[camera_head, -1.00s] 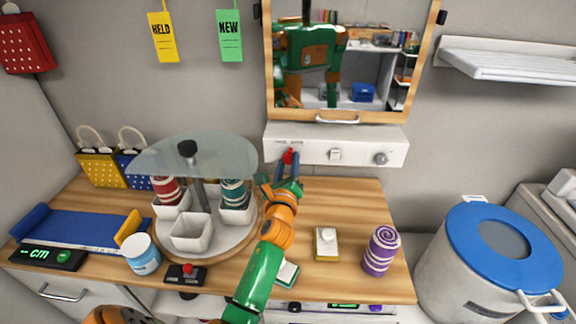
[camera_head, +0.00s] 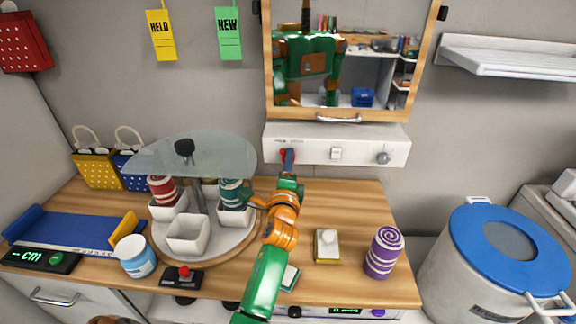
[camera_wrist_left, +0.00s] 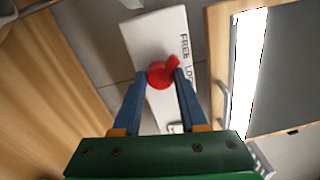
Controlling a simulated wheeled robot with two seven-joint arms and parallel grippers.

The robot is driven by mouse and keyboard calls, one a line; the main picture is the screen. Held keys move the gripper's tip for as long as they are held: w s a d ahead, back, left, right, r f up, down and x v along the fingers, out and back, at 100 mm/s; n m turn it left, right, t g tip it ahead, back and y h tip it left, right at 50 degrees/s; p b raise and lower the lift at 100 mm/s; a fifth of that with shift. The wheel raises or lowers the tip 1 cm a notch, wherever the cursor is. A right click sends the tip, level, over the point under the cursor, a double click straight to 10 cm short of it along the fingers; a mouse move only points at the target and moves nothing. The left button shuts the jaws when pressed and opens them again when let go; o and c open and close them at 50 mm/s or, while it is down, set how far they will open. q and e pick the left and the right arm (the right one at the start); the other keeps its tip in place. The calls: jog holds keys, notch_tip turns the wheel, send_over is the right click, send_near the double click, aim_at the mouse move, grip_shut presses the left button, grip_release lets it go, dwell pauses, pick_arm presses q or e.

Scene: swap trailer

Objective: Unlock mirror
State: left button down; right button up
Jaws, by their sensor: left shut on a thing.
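The mirror (camera_head: 335,62) hangs on the wall in a wooden frame with a handle at its lower edge. Below it is a white panel (camera_head: 358,150) with a red knob at its left end. In the left wrist view the red knob (camera_wrist_left: 160,75) sits between the blue fingers of my left gripper (camera_wrist_left: 161,84), which is shut on it. The knob's raised tip points toward the lettering "FREE LOC"; which word it marks I cannot tell. In the head view the left gripper (camera_head: 288,160) mostly covers the knob. My right gripper is not in view.
A rotating stand (camera_head: 240,240) with a glass top and white cups is left of my left arm. A purple spiral cylinder (camera_head: 384,253) and a yellow-edged block (camera_head: 327,246) stand on the right of the wooden counter (camera_head: 350,205). A white switch (camera_head: 336,154) sits right of the knob.

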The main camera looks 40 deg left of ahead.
pick_arm(q)
jog(key=shift+n, duration=0.5)
jog(key=shift+c, duration=2.2)
grip_release()
jog(key=b+v, duration=0.1)
jog(key=v, duration=0.6)
